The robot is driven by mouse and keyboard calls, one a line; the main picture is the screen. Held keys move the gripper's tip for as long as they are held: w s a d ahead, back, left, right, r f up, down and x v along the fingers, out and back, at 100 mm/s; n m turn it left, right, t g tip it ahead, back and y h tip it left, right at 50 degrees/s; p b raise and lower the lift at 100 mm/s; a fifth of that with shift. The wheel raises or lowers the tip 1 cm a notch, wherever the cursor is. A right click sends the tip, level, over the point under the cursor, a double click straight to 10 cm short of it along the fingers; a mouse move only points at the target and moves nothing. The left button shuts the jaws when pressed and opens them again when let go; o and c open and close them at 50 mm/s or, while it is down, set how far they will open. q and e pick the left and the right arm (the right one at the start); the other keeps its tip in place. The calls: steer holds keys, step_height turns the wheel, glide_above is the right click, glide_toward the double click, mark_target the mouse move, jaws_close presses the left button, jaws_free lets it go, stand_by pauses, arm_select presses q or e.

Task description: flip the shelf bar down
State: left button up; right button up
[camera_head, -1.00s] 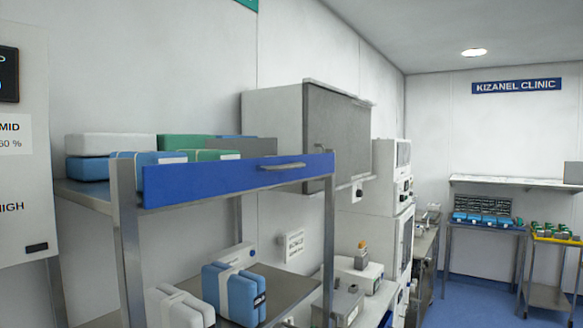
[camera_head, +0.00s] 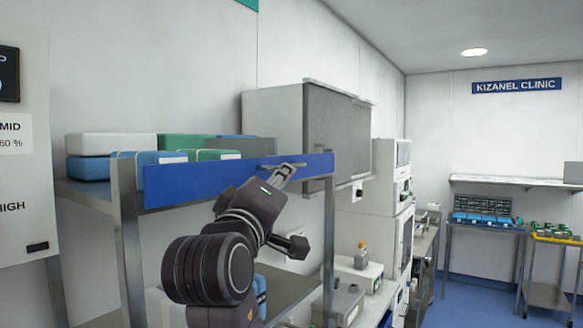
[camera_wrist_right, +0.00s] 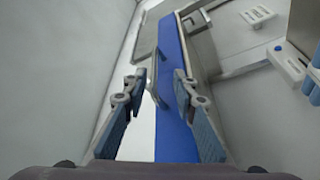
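The blue shelf bar (camera_head: 205,182) stands upright across the front of the upper shelf in the head view. Its small metal handle is near the right part, partly behind my fingers. My right gripper (camera_head: 284,173) is at this handle. In the right wrist view the fingers of my right gripper (camera_wrist_right: 157,82) are spread apart, with the handle (camera_wrist_right: 152,84) and the blue bar (camera_wrist_right: 176,115) showing between them. Whether a finger touches the handle cannot be told. My left gripper is not in view.
White, blue and green packs (camera_head: 110,144) lie on the upper shelf behind the bar. The shelf's right post (camera_head: 328,235) stands close to my right gripper. A wall cabinet (camera_head: 335,130) hangs behind. My right arm hides most of the lower shelf's packs.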

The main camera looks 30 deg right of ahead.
mark_target(292, 165)
steer(key=p+x, duration=0.1)
steer(key=x, duration=0.1)
steer(key=p+x, duration=0.1)
steer(key=x, duration=0.1)
steer(key=r+p+x, duration=0.1)
steer(key=p+x, duration=0.1)
steer(key=x, duration=0.1)
steer(key=shift+s+d, duration=0.15)
steer(key=shift+s, duration=0.05)
steer(key=shift+w+d, duration=0.25)
steer(key=shift+w, duration=0.05)
steer(key=shift+f, duration=0.1)
jaws_close()
